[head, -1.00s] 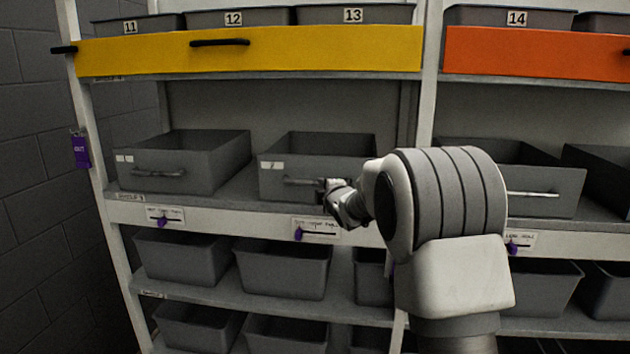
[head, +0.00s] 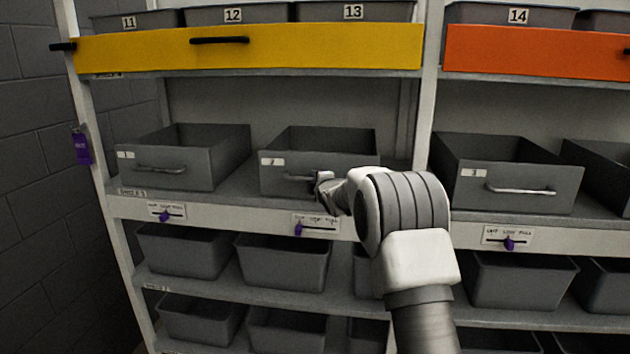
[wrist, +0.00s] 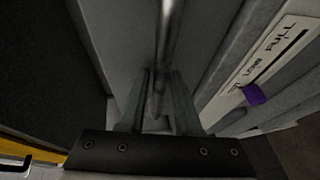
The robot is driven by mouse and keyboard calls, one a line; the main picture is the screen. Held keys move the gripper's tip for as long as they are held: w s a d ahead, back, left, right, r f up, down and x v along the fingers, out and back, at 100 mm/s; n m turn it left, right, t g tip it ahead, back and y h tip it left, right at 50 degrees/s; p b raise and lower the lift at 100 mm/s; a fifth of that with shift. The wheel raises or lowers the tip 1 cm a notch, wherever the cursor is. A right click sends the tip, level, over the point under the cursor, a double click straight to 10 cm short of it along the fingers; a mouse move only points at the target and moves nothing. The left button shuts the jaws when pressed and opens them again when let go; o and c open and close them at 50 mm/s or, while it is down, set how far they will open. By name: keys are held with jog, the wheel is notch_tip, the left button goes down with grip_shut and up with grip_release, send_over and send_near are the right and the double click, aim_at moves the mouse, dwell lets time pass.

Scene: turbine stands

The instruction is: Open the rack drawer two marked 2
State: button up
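Drawer two is the grey open-topped bin (head: 300,152) with a small white label marked 2, on the middle shelf in the head view. Its front has a horizontal bar handle (head: 297,179), and its right end is hidden by my gripper. My gripper (head: 322,182) is at the right part of this handle. In the wrist view the handle bar (wrist: 170,35) runs between my two fingers (wrist: 160,95). The fingers are close together around the bar and look closed on it, though the contact is dark. The drawer front stands near the shelf edge.
Bin 1 (head: 180,162) is to the left, bin 3 (head: 505,185) to the right. Below drawer two, a shelf-edge label with a purple slider (head: 299,229) also shows in the wrist view (wrist: 254,94). A yellow drawer front (head: 310,45) is above. Lower shelves hold grey bins (head: 285,265).

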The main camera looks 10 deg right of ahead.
grip_shut()
dwell(1.3)
